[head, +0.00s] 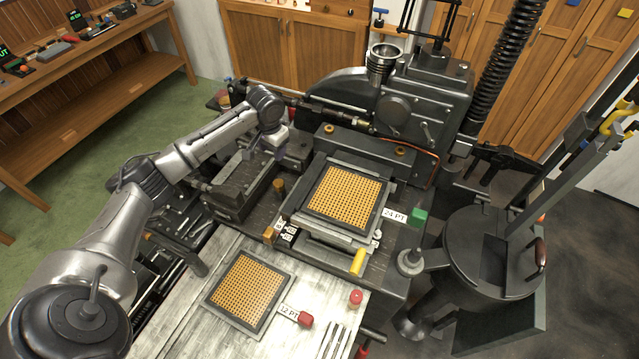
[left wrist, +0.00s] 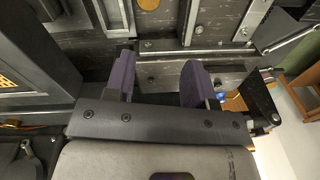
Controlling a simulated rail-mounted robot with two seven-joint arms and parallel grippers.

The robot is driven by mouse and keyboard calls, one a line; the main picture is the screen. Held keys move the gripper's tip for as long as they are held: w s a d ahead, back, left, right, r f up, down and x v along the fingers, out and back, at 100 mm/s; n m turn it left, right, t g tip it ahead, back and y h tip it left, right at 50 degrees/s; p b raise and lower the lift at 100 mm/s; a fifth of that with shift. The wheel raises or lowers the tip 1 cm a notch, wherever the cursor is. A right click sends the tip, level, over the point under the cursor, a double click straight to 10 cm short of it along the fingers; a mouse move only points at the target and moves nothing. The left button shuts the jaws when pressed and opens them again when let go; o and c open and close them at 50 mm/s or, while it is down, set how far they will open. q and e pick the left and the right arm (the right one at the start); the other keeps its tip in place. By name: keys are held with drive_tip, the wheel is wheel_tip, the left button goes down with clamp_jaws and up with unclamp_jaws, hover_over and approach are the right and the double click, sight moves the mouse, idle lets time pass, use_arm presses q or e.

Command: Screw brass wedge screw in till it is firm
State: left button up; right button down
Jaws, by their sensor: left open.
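My left gripper (head: 279,151) reaches in from the left and hangs over the dark machine bed, left of the upper gridded plate. In the left wrist view its two purple fingers (left wrist: 158,78) are apart with nothing between them. A brass knob (head: 279,185) stands on the bed below the gripper, and a second brass piece (head: 270,235) is nearer the front. Two round brass heads, left (head: 329,129) and right (head: 399,151), sit on the dark bar behind the plate. I cannot tell which is the wedge screw. A brass disc (left wrist: 148,4) shows beyond the fingers. My right gripper is not in view.
The upper gridded plate (head: 308,203) sits right of my gripper, with a yellow handle (head: 357,262) in front. Another gridded plate (head: 223,304) lies on the pale front table. The casting machine (head: 430,95) rises behind; a dark round pot (head: 465,240) stands right.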

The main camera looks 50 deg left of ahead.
sight(278, 183)
use_arm(q)
drive_tip(key=shift+n+h, duration=0.5)
drive_tip(key=shift+n, duration=0.4)
drive_tip(key=f, duration=0.9)
drive_tip(key=d+f, duration=0.1)
drive_tip(key=f, duration=0.4)
drive_tip(key=shift+s+d, duration=0.1)
drive_tip(key=shift+s, duration=0.25)
drive_tip(key=shift+c, duration=0.3)
